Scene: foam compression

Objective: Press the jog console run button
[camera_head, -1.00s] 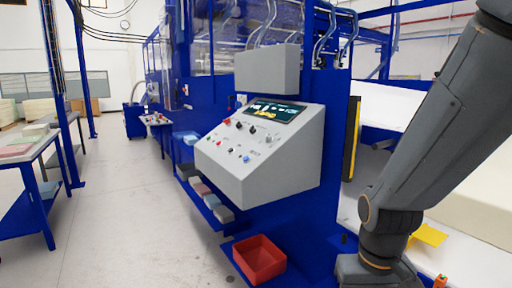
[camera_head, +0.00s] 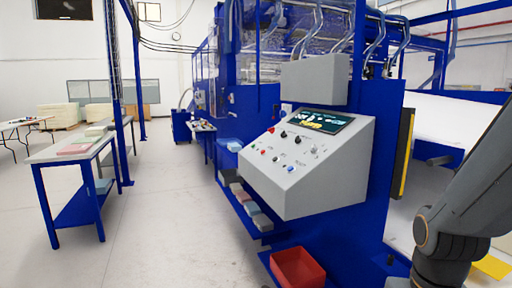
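A grey sloped control console (camera_head: 335,175) is mounted on the blue machine frame, right of centre. Its face has a dark screen (camera_head: 318,121), a red button (camera_head: 271,130), black knobs and several small buttons, including a green one (camera_head: 254,147). The labels are too small to read. A smaller console (camera_head: 203,127) with controls stands farther back along the machine; its buttons cannot be told apart. I cannot tell from labels which one is the jog console. My arm shows at the lower right, apart from the grey console. My gripper is out of view below the picture.
A red bin (camera_head: 298,268) sits low below the console. Foam blocks lie on a low blue shelf (camera_head: 246,228) beside it. A table (camera_head: 70,150) with foam sheets stands at the left. The pale floor (camera_head: 165,225) between table and machine is clear.

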